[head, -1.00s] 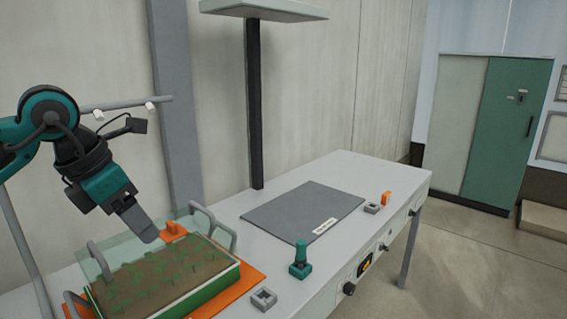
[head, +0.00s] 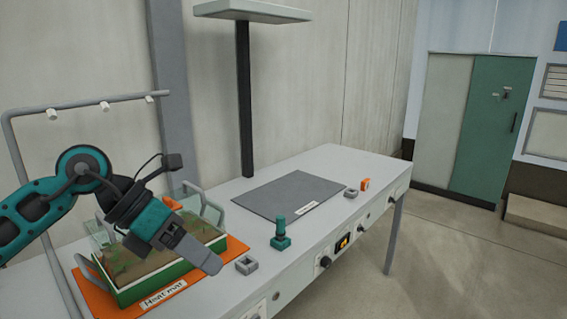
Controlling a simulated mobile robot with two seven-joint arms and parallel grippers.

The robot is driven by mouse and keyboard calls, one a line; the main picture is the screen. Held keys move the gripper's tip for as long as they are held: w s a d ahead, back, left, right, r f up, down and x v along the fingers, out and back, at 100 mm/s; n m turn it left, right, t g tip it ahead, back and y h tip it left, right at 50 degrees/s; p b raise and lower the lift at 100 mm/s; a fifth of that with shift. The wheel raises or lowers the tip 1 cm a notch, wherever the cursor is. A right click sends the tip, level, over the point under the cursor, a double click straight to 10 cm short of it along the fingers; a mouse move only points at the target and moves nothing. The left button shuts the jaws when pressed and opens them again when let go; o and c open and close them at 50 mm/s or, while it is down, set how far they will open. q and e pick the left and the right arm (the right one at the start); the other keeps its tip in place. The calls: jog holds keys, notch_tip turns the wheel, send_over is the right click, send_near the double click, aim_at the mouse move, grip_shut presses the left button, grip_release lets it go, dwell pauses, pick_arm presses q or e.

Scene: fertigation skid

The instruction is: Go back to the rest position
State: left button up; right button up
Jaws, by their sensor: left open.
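My left gripper (head: 205,260) comes in from the left over the seedling tray on the table, its fingers pointing down and to the right. It holds nothing that I can see, and the gap between its fingers is hard to make out from this side. The tray (head: 150,288) has a green and white wall and brown soil, and sits on an orange mat (head: 108,306) with a "Heat mat" label. My arm hides part of the tray. My right gripper is not in view.
A teal-handled device (head: 281,234) stands on the white table (head: 335,165) beside a grey square holder (head: 247,264). A dark grey mat (head: 287,194) lies flat behind. A small orange block (head: 365,184) is near the right end. A black post (head: 244,100) rises at the back.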

pick_arm(q)
jog(key=s+d+n+t+h, duration=0.1)
jog(key=s+d+n+h, duration=0.3)
jog(key=d+n+h, duration=0.5)
jog(key=w+a+f+n+t+y, duration=0.1)
jog(key=a+f+n+t+y, duration=0.3)
jog(key=f+n+t, duration=0.6)
jog(key=w+a+f+n+t+y, duration=0.2)
jog(key=a+f+n+t+y, duration=0.3)
jog(key=n, duration=0.8)
jog(key=s+a+f+n+g+y, duration=0.2)
jog(key=s+f+n+g+y, duration=0.1)
jog(key=s+f+n, duration=0.2)
jog(key=s+a+f+n+g+y, duration=0.2)
jog(key=s+f+n, duration=0.3)
jog(key=s+f, duration=0.4)
notch_tip(320, 180, down, 5)
jog(key=shift+a+r+g+y, duration=0.15)
jog(key=shift+a+g+y, duration=0.25)
jog(key=shift+g+y, duration=0.25)
